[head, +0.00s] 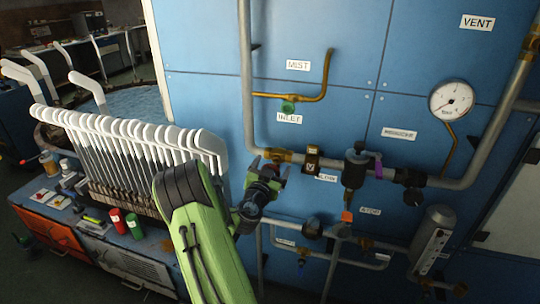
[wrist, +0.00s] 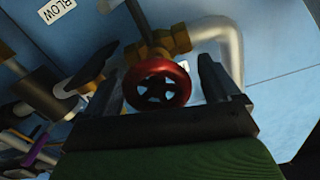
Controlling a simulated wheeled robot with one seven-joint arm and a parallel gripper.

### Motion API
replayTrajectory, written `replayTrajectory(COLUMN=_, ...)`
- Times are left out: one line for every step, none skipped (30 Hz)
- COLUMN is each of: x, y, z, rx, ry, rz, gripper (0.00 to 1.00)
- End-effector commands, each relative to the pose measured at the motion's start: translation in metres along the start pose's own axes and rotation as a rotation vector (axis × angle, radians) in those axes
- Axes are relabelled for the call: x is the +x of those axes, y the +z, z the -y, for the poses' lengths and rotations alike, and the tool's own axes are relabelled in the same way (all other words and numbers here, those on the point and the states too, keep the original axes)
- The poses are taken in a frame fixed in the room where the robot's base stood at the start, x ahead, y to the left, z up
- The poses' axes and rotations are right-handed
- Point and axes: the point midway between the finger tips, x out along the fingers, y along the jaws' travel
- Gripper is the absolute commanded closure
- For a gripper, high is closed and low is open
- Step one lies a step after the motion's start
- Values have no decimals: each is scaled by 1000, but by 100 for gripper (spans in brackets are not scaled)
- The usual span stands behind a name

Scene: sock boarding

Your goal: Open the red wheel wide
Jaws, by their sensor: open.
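The red wheel (wrist: 157,85) is a small spoked handwheel on a brass valve (wrist: 176,40), seen almost face-on in the wrist view. My gripper (wrist: 162,76) is open, with one finger on either side of the wheel and a gap to the rim on both sides. Whether the fingers reach past the rim in depth is hard to tell. In the head view my gripper (head: 268,172) is at the brass fitting (head: 279,155) on the pipe, and it hides most of the wheel.
A blue panel (head: 205,100) carries grey pipes, a pressure gauge (head: 452,99), a green knob (head: 288,108) and a black valve body (head: 355,170) right of my gripper. White sock boards (head: 130,130) stand in a rack at left.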

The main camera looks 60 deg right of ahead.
Motion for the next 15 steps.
replayTrajectory(x=0, y=0, z=-1, rx=0, ry=0, rz=1, gripper=10)
replayTrajectory(x=0, y=0, z=-2, rx=0, ry=0, rz=1, gripper=10)
replayTrajectory(x=0, y=0, z=-2, rx=1, ry=0, rz=1, gripper=10)
replayTrajectory(x=0, y=0, z=-2, rx=1, ry=0, rz=1, gripper=10)
replayTrajectory(x=0, y=0, z=-2, rx=1, ry=0, rz=1, gripper=10)
replayTrajectory(x=0, y=0, z=-2, rx=1, ry=0, rz=1, gripper=10)
replayTrajectory(x=0, y=0, z=-2, rx=1, ry=0, rz=1, gripper=10)
replayTrajectory(x=0, y=0, z=-2, rx=1, ry=0, rz=1, gripper=10)
replayTrajectory(x=0, y=0, z=-2, rx=1, ry=0, rz=1, gripper=12)
replayTrajectory(x=0, y=0, z=-2, rx=1, ry=0, rz=1, gripper=16)
replayTrajectory(x=0, y=0, z=-2, rx=0, ry=0, rz=1, gripper=21)
replayTrajectory(x=0, y=0, z=-2, rx=0, ry=0, rz=1, gripper=27)
replayTrajectory(x=0, y=0, z=-2, rx=1, ry=0, rz=1, gripper=32)
replayTrajectory(x=0, y=0, z=-2, rx=0, ry=0, rz=1, gripper=36)
replayTrajectory(x=0, y=0, z=-2, rx=1, ry=0, rz=1, gripper=42)
